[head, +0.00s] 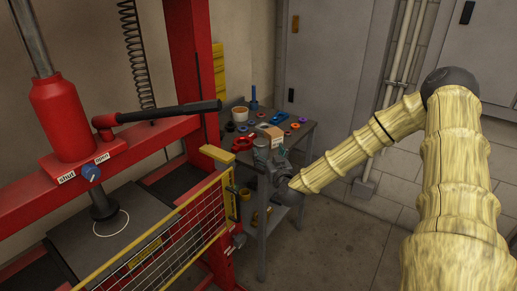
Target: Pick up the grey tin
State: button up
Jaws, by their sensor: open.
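My arm, in a pale ribbed sleeve, reaches in from the right of the head view to a grey metal work table (306,142). My gripper (268,152), small and grey, is at the table's near edge, open. I cannot pick out the grey tin for certain. Grey shapes around the gripper run together, and my gripper and wrist hide part of the table top there. A tan-topped block (270,131) shows just behind the gripper; I cannot tell whether they touch.
A red press (66,120) with a yellow mesh guard (190,235) stands left, close to the table. The table holds a pale tub (240,114), a blue part (253,97) and several coloured rings. Grey cabinets (325,70) stand behind. Floor is clear in front of the table.

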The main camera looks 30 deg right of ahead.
aim_at(261, 141)
jog(key=x, duration=0.2)
jog(key=shift+w+d+f, duration=0.1)
jog(key=shift+w, duration=0.5)
jog(key=shift+a+p+x, duration=0.15)
jog(key=shift+p+x, duration=0.2)
jog(key=shift+x, duration=0.75)
jog(key=shift+a+p+x, duration=0.15)
jog(key=shift+p+x, duration=0.2)
jog(key=shift+x, duration=0.75)
jog(key=c, duration=1.1)
jog(key=shift+c, duration=0.9)
jog(key=shift+w+r, duration=0.1)
jog(key=shift+r, duration=0.15)
